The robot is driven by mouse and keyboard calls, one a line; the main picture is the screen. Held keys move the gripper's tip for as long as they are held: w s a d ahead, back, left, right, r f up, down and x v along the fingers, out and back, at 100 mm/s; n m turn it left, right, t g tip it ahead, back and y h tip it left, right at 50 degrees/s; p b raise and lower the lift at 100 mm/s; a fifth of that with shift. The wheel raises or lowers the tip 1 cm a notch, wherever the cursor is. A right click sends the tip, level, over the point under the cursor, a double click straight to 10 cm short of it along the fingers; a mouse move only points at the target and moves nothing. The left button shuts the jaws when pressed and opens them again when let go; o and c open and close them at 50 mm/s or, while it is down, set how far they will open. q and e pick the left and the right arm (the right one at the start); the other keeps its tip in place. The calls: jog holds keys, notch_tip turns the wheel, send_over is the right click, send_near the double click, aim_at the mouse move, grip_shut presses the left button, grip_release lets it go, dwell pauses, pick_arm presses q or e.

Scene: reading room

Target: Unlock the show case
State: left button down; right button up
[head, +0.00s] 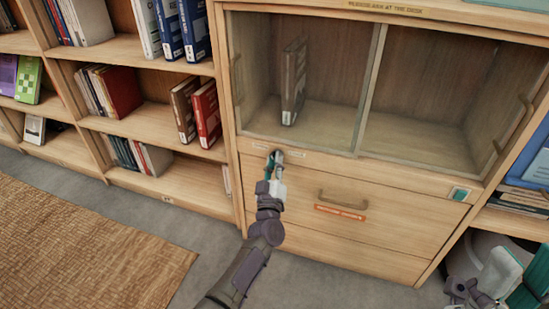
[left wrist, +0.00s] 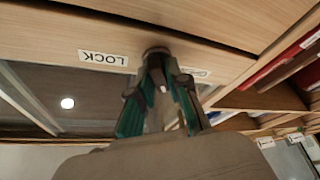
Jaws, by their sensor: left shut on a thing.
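The show case (head: 228,90) is a wooden cabinet with glass sliding doors, and a dark book (head: 293,82) stands inside behind the left pane. On the wood strip below the glass is a dark round lock knob (left wrist: 156,51). A label reading LOCK (left wrist: 103,58) sits beside it in the left wrist view, upside down. A second label (left wrist: 196,72), partly hidden, is on its other side. My left gripper (head: 274,160) is shut on the knob, its fingers hiding part of it. My right gripper (head: 466,291) shows partly at the lower right; its fingers are unclear.
A drawer with a handle (head: 342,200) and an orange label (head: 340,213) is below the glass. Bookshelves (head: 130,48) with several books stand at the left. A woven rug (head: 90,245) lies on the grey floor (head: 205,270), and the floor between rug and cabinet is clear.

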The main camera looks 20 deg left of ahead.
pick_arm(q)
jog(key=shift+n+g+y+p, duration=0.4)
jog(key=shift+n+y+p, duration=0.1)
jog(key=shift+n, duration=0.8)
jog(key=c, duration=1.2)
grip_release()
jog(key=shift+s, duration=0.1)
jog(key=v, duration=1.2)
jog(key=shift+d+r, duration=0.1)
